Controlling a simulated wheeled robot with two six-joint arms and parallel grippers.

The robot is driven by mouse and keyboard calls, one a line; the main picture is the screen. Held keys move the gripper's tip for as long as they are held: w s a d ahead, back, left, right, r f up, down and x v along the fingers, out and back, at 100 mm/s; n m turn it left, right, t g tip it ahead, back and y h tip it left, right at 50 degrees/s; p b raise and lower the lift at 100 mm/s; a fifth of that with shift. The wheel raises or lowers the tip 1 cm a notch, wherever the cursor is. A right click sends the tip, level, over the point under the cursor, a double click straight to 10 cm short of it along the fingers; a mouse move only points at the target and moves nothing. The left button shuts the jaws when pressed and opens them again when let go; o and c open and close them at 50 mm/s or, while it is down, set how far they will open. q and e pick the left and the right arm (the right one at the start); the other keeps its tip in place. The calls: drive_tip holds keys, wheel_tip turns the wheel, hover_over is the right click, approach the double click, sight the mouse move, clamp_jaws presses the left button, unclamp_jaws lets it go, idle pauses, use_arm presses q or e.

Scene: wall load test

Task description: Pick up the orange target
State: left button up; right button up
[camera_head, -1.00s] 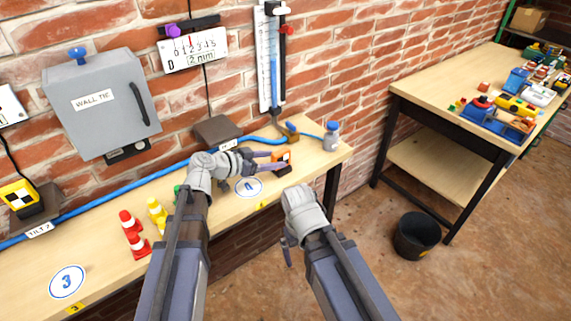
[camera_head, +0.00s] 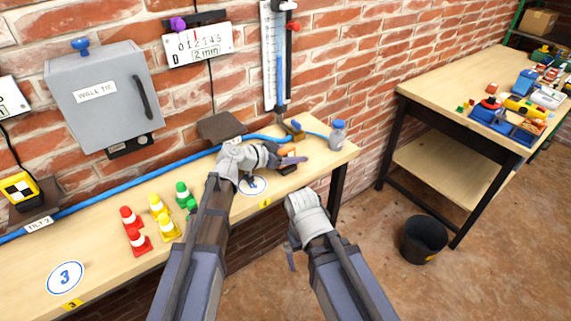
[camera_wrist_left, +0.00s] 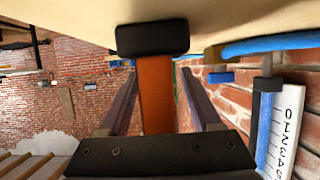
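The orange target (camera_head: 288,152) stands on a dark base (camera_head: 288,169) near the right end of the wall bench, partly hidden by my left gripper (camera_head: 291,161). In the left wrist view the orange target (camera_wrist_left: 155,92) shows as an upright orange block with its black base (camera_wrist_left: 152,37) at the top of the picture. My left gripper (camera_wrist_left: 157,105) is open, with one finger on each side of the block and a gap showing on both sides. My right gripper (camera_head: 291,258) hangs low in front of the bench, away from the target; its opening is not clear.
A blue-capped bottle (camera_head: 338,135) stands right of the target. A blue hose (camera_head: 130,178) runs along the bench by the wall. Red, yellow and green cones (camera_head: 160,217) stand left of my left arm. A black bucket (camera_head: 423,238) is on the floor.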

use_arm(q)
clamp_jaws()
idle(0.3)
idle(0.3)
